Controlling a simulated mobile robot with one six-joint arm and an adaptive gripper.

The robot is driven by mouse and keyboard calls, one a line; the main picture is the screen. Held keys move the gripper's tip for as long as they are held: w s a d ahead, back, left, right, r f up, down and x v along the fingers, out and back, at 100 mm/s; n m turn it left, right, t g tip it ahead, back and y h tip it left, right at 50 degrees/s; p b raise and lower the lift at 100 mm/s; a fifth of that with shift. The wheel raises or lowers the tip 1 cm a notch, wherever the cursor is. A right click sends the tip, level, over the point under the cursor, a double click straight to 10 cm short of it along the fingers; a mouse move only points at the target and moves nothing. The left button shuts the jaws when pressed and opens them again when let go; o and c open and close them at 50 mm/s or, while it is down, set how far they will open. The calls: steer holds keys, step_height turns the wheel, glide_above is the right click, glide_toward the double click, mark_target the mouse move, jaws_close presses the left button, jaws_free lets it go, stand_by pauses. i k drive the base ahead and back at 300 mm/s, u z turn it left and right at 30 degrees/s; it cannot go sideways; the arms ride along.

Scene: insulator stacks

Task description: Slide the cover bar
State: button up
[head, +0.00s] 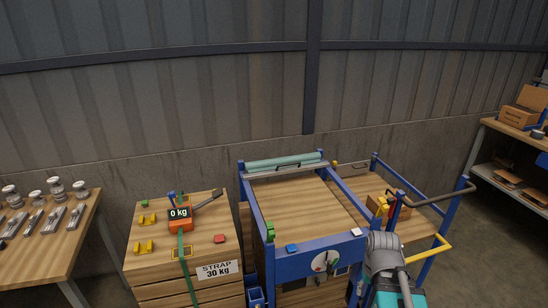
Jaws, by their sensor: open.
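A blue-framed bench (318,259) with a wooden top stands in the middle of the head view. A pale green rolled bar (285,161) lies across its far end. I cannot tell for certain which of these is the cover bar. Grey and teal links of my arm rise at the lower right, in front of the bench's right corner. My gripper's fingers do not show, and nothing is seen touching either bar.
A dial (326,261) is on the bench's front rail, near blue, green and white blocks. A table (45,230) of insulators is far left. A blue cart (424,224) and shelves (510,150) are right.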

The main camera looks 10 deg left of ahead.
mark_target(320, 166)
steer(key=u, duration=0.4)
steer(key=i, duration=1.4)
steer(key=u, duration=0.5)
